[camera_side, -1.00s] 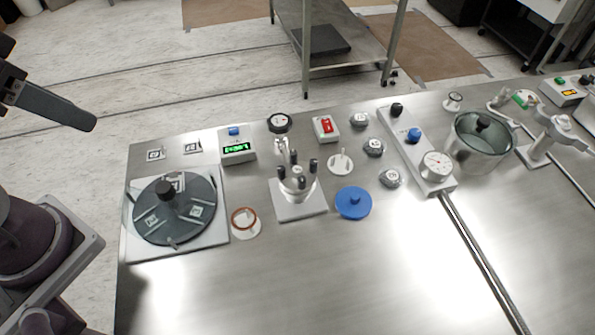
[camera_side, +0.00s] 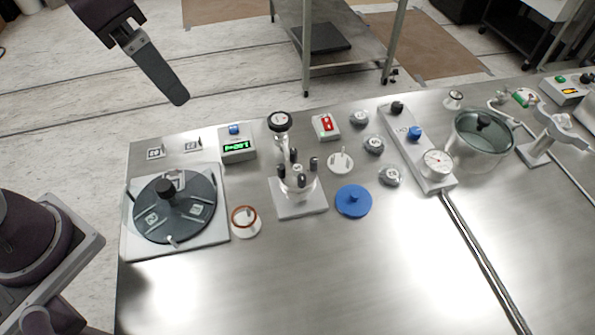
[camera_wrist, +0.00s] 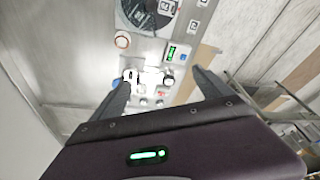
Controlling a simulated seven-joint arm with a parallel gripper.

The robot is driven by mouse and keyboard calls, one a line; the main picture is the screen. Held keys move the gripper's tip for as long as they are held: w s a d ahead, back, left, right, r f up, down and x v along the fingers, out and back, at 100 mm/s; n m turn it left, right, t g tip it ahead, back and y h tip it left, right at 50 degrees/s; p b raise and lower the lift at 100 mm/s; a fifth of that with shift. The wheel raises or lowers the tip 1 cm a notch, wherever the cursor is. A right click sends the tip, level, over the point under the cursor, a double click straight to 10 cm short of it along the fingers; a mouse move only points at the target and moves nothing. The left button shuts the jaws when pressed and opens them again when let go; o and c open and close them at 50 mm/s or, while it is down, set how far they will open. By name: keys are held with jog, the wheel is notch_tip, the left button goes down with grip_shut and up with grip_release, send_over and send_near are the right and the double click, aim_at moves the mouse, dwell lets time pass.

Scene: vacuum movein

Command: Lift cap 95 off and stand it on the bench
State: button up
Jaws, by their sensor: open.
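Several small silver round caps with pale tops stand on the steel bench (camera_side: 300,290): a back one (camera_side: 358,118), a middle one (camera_side: 374,145) and a front one (camera_side: 390,176). Their markings are too small to read, so I cannot tell which is 95. A black-rimmed round piece (camera_side: 280,121) tops the clear column of a white-based stand (camera_side: 300,207). My gripper (camera_wrist: 161,76) is open and empty in the wrist view, its fingers spread above the bench. In the side view one dark finger (camera_side: 160,75) shows at the upper left, beyond the bench's back edge.
A dark disc with a black knob (camera_side: 185,215) covers a white plate at left. A green-lit display box (camera_side: 238,149), a red-switch box (camera_side: 326,126) and a blue disc (camera_side: 353,202) surround the stand. A glass-lidded pot (camera_side: 478,150) stands at right. The front of the bench is clear.

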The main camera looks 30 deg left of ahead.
jog(key=w+d+f+m+g, duration=0.1)
jog(key=w+d+f+m, duration=0.15)
jog(key=w+d, duration=0.25)
jog(key=m+g, duration=0.2)
jog(key=m, duration=0.1)
send_over(298, 167)
jog(key=shift+y, duration=0.3)
jog(key=f, duration=1.1)
jog(key=shift+a+f, duration=0.1)
jog(key=shift+a, duration=0.15)
jog(key=f, duration=0.7)
jog(key=shift+s+d+f, duration=0.1)
jog(key=shift+d+f, duration=0.15)
jog(key=c, duration=1.5)
notch_tip(298, 167, up, 13)
jog(key=shift+r, duration=0.1)
